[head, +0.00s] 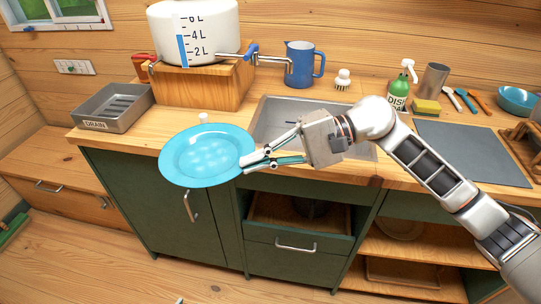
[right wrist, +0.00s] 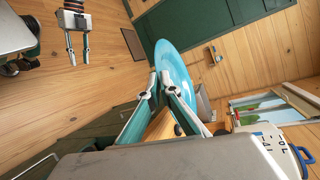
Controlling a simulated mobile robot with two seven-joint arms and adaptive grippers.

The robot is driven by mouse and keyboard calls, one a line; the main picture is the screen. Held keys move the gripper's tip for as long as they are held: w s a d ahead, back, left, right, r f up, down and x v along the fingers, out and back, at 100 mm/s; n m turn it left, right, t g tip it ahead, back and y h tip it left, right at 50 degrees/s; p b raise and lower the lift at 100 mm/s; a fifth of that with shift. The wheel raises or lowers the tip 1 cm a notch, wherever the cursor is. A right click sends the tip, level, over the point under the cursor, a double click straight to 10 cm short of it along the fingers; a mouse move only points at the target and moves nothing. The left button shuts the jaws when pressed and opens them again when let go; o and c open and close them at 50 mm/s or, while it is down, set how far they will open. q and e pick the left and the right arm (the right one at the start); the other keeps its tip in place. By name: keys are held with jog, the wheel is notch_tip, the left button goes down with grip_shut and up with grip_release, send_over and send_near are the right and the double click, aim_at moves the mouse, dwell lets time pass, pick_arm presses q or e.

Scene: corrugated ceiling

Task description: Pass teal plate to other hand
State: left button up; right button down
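The teal plate (head: 205,155) is held out in front of the counter's front edge, with its inner face showing. My right gripper (head: 246,164) is shut on the plate's right rim. In the right wrist view the plate (right wrist: 177,62) shows nearly edge-on at the tips of my right gripper (right wrist: 159,78). My left gripper (right wrist: 78,58) shows at the upper left of that view, with its two fingers apart and nothing between them. It is well apart from the plate. In the head view it does not clearly show.
A sink (head: 285,113) is set in the wooden counter behind the plate. A grey drain tray (head: 112,122) stands at left, near a wooden box (head: 205,88) under a large white pot (head: 192,40). An open drawer (head: 300,228) is below. The floor (head: 90,255) at lower left is mostly clear.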

aim_at(219, 175)
jog(key=x, duration=0.2)
jog(key=f+x, duration=0.1)
jog(key=x, duration=0.5)
jog(key=shift+w+d+f, duration=0.15)
jog(key=shift+w, duration=0.2)
jog(key=d+r, duration=1.6)
jog(key=s+a+f, duration=0.2)
jog(key=s+f, duration=0.2)
jog(key=f, duration=0.6)
pick_arm(q)
jog(key=shift+c, duration=0.3)
pick_arm(e)
jog(key=d+r+m+t, duration=0.3)
jog(key=d+r+t, duration=0.1)
jog(key=d, duration=0.1)
jog(key=shift+s+r, duration=0.35)
